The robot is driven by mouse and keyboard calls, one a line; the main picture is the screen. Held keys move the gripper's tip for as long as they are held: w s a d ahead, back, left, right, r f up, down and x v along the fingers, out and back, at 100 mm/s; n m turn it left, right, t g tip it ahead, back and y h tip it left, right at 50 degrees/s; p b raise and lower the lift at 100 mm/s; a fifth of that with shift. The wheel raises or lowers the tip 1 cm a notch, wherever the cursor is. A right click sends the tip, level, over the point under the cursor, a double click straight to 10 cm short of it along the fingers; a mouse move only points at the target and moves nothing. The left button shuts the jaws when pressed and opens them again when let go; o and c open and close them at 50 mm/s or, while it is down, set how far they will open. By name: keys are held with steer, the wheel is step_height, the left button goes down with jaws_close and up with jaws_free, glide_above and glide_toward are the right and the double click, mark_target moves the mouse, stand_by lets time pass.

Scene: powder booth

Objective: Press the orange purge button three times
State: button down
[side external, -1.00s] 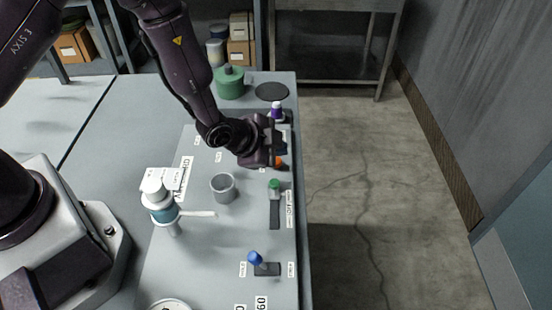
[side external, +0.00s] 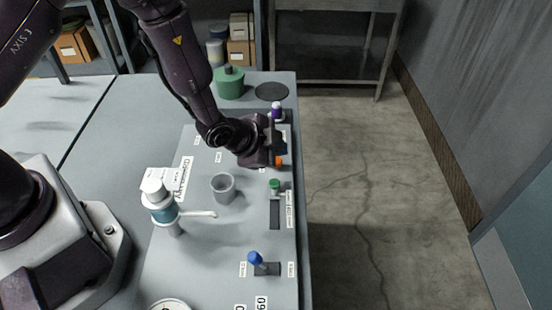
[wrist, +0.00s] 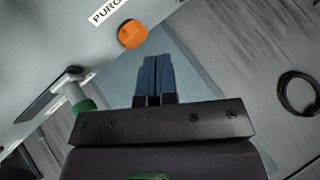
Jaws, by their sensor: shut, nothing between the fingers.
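The orange purge button (wrist: 132,34) shows in the wrist view on the grey panel, below a label that reads PURG. In the side view a small part of the orange button (side external: 279,161) shows beside my gripper (side external: 284,150). In the wrist view my gripper (wrist: 155,62) has its two blue fingers together, with nothing between them. The fingertips appear just right of and below the button in that picture. I cannot tell whether they touch it; a gap shows in the wrist view.
A green-knobbed slider (side external: 274,184), a blue-knobbed lever (side external: 256,259) and a purple knob (side external: 277,111) stand on the panel. A grey cup (side external: 222,188) and a white-and-teal dispenser (side external: 163,205) stand left of them. A green canister (side external: 230,84) stands at the back.

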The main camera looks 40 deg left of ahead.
steer(key=shift+f, duration=0.1)
stand_by(0.4)
steer(key=shift+f, duration=0.3)
steer(key=shift+f, duration=0.4)
stand_by(0.8)
steer(key=shift+r, duration=0.85)
steer(key=shift+r, duration=2.45)
stand_by(0.5)
